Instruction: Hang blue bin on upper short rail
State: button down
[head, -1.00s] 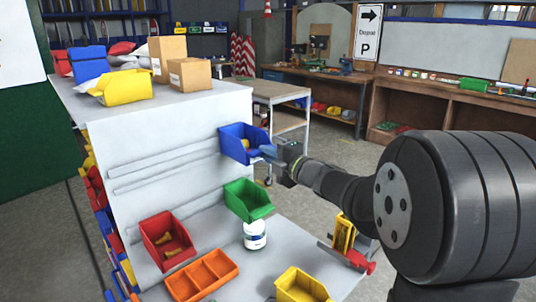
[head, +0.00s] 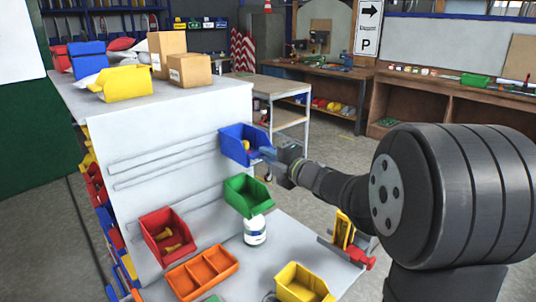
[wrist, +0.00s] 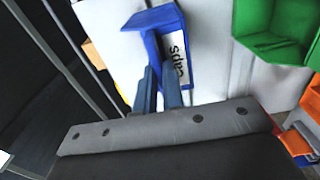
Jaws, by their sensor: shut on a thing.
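The blue bin (head: 235,147) is at the right end of the upper rail strips (head: 165,158) on the white sloping panel. My gripper (head: 268,154) is shut on the bin's right side. In the wrist view the blue bin (wrist: 152,18) shows a white label reading "caps", and the gripper's blue fingers (wrist: 158,88) reach its near edge. The bin is close against the panel, but I cannot tell whether its back is hooked on a rail; the contact is hidden.
A green bin (head: 240,192) is just below the blue one; it also shows in the wrist view (wrist: 275,45). A red bin (head: 160,240), an orange tray (head: 203,271), a white jar (head: 255,231) and a yellow bin (head: 300,283) are lower down. The panel left of the blue bin is clear.

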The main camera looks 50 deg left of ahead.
dwell(0.3)
jog(key=c, duration=1.5)
grip_release()
jog(key=shift+o, duration=0.2)
jog(key=d, duration=1.7)
jog(key=shift+d, duration=0.2)
jog(key=a, duration=1.7)
jog(key=shift+a, duration=0.2)
